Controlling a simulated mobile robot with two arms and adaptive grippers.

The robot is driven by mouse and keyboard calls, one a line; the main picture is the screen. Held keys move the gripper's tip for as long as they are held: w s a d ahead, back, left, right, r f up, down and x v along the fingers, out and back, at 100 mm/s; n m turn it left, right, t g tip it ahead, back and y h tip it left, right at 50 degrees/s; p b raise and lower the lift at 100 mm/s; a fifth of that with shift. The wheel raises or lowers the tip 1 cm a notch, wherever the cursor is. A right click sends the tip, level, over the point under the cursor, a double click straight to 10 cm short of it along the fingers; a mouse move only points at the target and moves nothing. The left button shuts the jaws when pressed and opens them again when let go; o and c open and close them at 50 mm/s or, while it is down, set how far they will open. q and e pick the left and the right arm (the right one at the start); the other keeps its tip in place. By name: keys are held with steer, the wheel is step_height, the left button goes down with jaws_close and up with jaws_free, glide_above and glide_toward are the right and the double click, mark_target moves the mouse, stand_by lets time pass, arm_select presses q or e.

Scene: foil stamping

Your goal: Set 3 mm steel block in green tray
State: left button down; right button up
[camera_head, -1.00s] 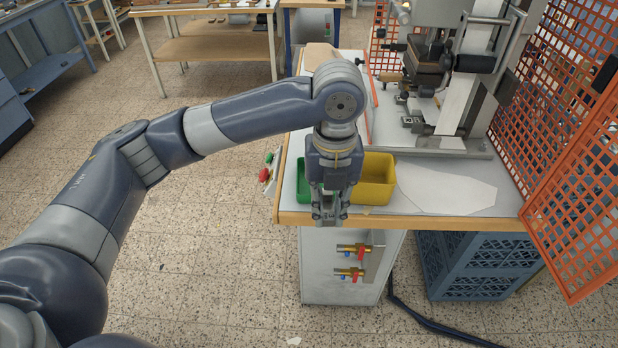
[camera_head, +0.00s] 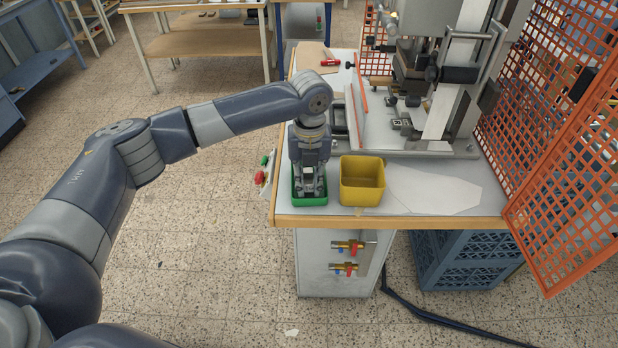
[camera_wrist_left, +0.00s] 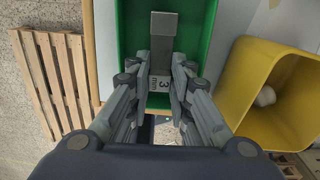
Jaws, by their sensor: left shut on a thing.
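The 3 mm steel block (camera_wrist_left: 164,27) is a grey bar with a "3 mm" label, seen in the left wrist view between my fingers. The green tray (camera_head: 297,201) stands on the bench near its front left corner; its green wall also shows in the left wrist view (camera_wrist_left: 127,35). My left gripper (camera_head: 311,193) is over the tray, pointing down, and shut on the block. The block's far end sticks out beyond the fingertips, above or in the tray. I cannot tell whether it touches the tray floor. My right gripper is not in view.
A yellow bin (camera_head: 362,182) stands close to the right of the green tray, with a small pale thing inside it. A white sheet (camera_head: 437,190) lies right of the bin. The stamping press (camera_head: 440,75) stands behind. An orange mesh guard (camera_head: 572,180) borders the right side.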

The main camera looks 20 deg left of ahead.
mark_target(310, 186)
arm_select(q)
steer(key=c, duration=1.7)
jaws_free()
steer(key=shift+f, duration=0.15)
step_height(310, 186, up, 12)
steer(key=b, duration=0.3)
steer(key=shift+d+r, duration=0.1)
steer(key=shift+r, duration=0.1)
steer(key=shift+s+f, duration=0.1)
